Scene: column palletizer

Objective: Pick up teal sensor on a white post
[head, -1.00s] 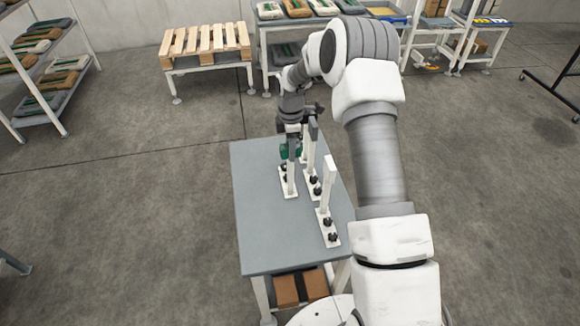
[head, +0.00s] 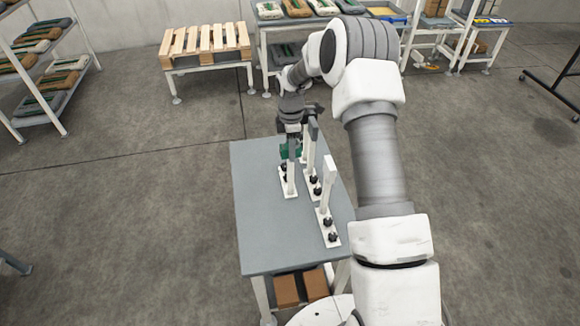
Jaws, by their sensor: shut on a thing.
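The teal sensor (head: 286,152) sits high on a white post (head: 291,178) at the left of a small grey table. The post stands upright on a white base plate with dark knobs. My gripper (head: 291,150) comes down from above and is shut on the teal sensor on its post. The fingers and dark wrist hide part of the sensor and the post's top. I cannot tell whether the base is clear of the table.
Two more white posts stand close to the right: one (head: 310,150) with a dark grey top, another (head: 329,180) nearer the front. The left part of the grey table (head: 262,215) is clear. Brown boxes (head: 287,290) lie on its lower shelf.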

